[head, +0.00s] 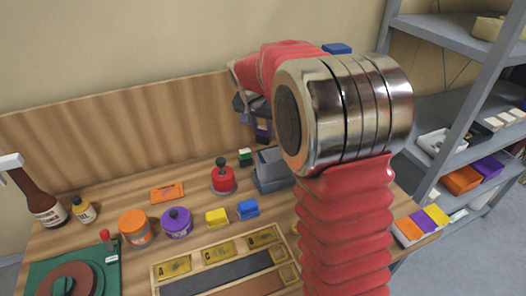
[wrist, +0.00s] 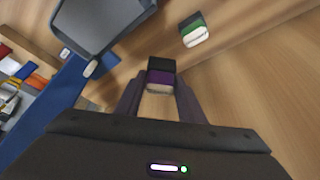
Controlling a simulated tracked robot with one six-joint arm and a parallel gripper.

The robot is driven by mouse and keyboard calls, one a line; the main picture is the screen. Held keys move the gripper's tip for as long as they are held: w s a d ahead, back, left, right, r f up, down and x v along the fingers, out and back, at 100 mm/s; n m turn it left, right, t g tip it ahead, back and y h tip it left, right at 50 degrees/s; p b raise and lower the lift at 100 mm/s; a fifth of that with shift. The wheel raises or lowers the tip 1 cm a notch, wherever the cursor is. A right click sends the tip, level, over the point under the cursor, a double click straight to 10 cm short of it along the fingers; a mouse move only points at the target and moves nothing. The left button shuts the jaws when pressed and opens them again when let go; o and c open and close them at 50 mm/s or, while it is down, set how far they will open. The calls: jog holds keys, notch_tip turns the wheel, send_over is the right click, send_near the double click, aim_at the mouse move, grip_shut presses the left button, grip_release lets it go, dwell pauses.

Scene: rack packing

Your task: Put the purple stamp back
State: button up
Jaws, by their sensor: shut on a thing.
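The purple stamp is a small block with a black end, a purple band and a pale end. In the wrist view the purple stamp (wrist: 160,77) sits between the fingertips of my gripper (wrist: 159,88), which is shut on it. In the head view my gripper (head: 260,122) is at the back of the table, above its surface, partly hidden by my arm. A purple patch of the stamp (head: 263,127) shows there. A similar green stamp (head: 244,157) stands below, and also shows in the wrist view (wrist: 194,30), apart from my gripper.
A grey open container (head: 272,170) stands right of the green stamp. A wooden tray (head: 158,274) lies nearer. Shelves (head: 455,158) are at right.

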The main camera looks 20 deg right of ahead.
aim_at(257, 127)
jog(key=shift+f, duration=1.9)
jog(key=shift+f, duration=1.85)
jog(key=shift+f, duration=0.1)
jog(key=o, duration=0.8)
jog(key=shift+o, duration=0.2)
jog(key=v, duration=1.1)
jog(key=shift+r, duration=0.3)
jog(key=shift+s+a+r, duration=0.15)
jog(key=shift+r, duration=0.1)
